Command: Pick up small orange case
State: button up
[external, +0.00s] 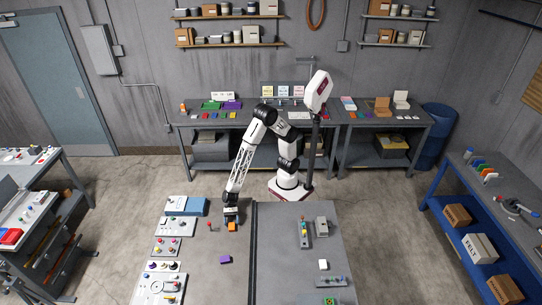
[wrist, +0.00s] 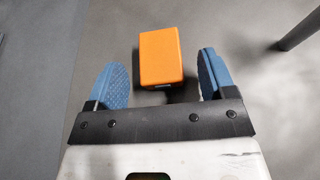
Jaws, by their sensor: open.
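The small orange case (wrist: 161,55) is a box-shaped block seen from above in the wrist view. It also shows in the external view (external: 232,227) on the grey table, just in front of my gripper's end. My gripper (wrist: 162,78) is open, with two blue padded fingers set wide apart. The case lies between the lines of the fingers, its near end level with them and most of it beyond the tips. Gaps show on both sides, so neither finger appears to touch it. In the external view my gripper (external: 231,215) is low and partly hidden.
A purple block (external: 225,260) lies nearer the camera on the table. Panels with knobs (external: 167,246) line the table's left side. A dark seam (external: 254,260) runs down the table. A device with coloured buttons (external: 304,233) and a grey box (external: 321,226) stand right.

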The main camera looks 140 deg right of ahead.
aim_at(231, 224)
jog(key=shift+w+a+f, duration=0.25)
jog(key=shift+w+a, duration=0.2)
jog(key=shift+a, duration=0.05)
jog(key=c, duration=1)
jog(key=shift+r, duration=0.1)
jog(key=shift+r, duration=0.7)
notch_tip(231, 224, up, 2)
jog(key=shift+r, duration=0.1)
jog(key=s+d, duration=0.1)
jog(key=s, duration=0.4)
jog(key=s+d, duration=0.1)
jog(key=s, duration=0.4)
jog(key=s+d+r, duration=0.1)
jog(key=s, duration=0.4)
jog(key=shift+s+r, duration=0.1)
jog(key=shift+s, duration=0.3)
